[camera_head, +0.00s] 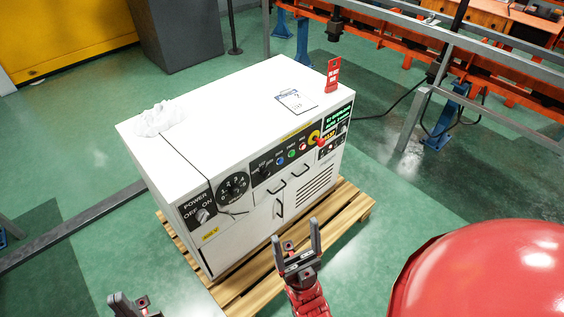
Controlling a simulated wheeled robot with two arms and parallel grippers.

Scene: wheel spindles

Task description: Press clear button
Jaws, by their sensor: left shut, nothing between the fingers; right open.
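The white machine cabinet (235,110) stands in the middle of the view. A black control panel (272,172) on its front carries several small coloured buttons, including a blue one (279,160) and a green one (291,153). Their labels are too small to tell which is the clear button. My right gripper (296,233) is open and empty, in front of and below the panel, apart from the buttons. My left gripper (131,303) is shut and empty at the bottom left edge, partly cut off by the frame, away from the cabinet.
A red knob on yellow (317,138) and a green-text screen (338,118) are right of the buttons. A power switch (203,215) and dial (232,187) are left. The cabinet stands on a wooden pallet (355,208). A red rounded surface (490,270) fills the lower right.

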